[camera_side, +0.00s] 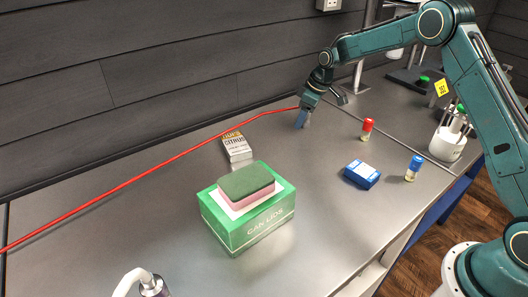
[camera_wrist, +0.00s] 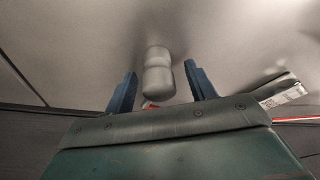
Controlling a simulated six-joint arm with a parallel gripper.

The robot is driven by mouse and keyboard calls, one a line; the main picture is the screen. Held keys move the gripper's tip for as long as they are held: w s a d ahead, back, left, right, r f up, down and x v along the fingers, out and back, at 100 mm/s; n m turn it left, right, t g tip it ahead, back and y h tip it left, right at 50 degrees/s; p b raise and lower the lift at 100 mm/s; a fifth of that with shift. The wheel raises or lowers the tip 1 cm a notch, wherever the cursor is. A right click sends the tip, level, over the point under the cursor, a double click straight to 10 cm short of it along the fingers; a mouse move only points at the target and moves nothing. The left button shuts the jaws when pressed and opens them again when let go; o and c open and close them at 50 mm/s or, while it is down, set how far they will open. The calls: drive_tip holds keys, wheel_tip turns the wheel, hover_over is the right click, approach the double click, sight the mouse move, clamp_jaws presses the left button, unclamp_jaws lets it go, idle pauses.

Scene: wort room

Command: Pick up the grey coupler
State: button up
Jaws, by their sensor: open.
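The grey coupler (camera_wrist: 158,76) shows in the wrist view as a smooth, rounded grey cylinder with a groove around it. It lies between the two blue fingers of my gripper (camera_wrist: 161,70), with a visible gap on each side. My gripper is open and not closed on it. In the side view my gripper (camera_side: 303,118) points down, low over the back of the steel worktop. I cannot make out the coupler there; it seems hidden by the fingers.
A red hose (camera_side: 150,183) runs across the worktop to beside my gripper. A citrus carton (camera_side: 237,148) lies to its left. A green box (camera_side: 250,222) bears a sponge (camera_side: 246,180). Right are a red-capped vial (camera_side: 367,130), a blue box (camera_side: 361,174) and a blue-capped vial (camera_side: 413,168).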

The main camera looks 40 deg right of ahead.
drive_tip(key=c, duration=1)
drive_tip(key=shift+c, duration=0.2)
drive_tip(key=shift+r, duration=0.2)
wheel_tip(320, 180, up, 20)
drive_tip(key=shift+f, duration=0.15)
